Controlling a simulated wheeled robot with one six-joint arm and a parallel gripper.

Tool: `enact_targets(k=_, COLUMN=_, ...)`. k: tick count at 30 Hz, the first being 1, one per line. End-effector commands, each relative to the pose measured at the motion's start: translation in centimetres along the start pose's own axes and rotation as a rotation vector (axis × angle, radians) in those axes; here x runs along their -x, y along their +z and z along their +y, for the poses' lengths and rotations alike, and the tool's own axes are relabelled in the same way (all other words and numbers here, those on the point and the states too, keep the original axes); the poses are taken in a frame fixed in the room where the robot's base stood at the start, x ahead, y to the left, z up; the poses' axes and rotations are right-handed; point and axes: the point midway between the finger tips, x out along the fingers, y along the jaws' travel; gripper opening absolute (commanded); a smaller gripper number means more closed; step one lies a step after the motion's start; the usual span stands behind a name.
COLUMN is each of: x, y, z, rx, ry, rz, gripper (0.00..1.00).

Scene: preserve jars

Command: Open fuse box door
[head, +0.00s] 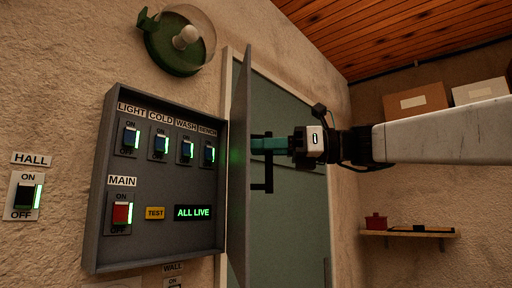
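The grey fuse box (150,178) is on the wall at the left, its front uncovered, with labelled switches, a yellow TEST button and a green ALL LIVE display showing. Its grey door (240,220) stands swung out from the box's right side, seen nearly edge-on. A black bar handle (268,178) sticks out from the door's right-hand face. My gripper (268,146) reaches in from the right with its teal fingers at the handle, overlapping the upper part of the bar. The far finger is hidden, so I cannot tell whether they are closed on it.
A HALL switch (25,196) is left of the box and a round green lamp (178,42) above it. A pale-framed door (300,220) is behind the fuse box door. A shelf (408,234) holds a red pot (376,222); boxes (412,102) sit at upper right.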

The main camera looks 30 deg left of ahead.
Motion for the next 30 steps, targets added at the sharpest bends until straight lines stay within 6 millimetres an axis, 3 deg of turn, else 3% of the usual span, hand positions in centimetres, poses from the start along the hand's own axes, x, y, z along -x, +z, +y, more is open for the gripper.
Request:
enact_targets(k=8, x=0.3, y=0.0, z=-0.2, rx=0.000, ry=0.000, rz=0.000, gripper=0.33)
enact_targets(k=30, x=4.9, y=0.0, z=-2.9, rx=0.000, ry=-0.002, rz=-0.001, gripper=0.33)
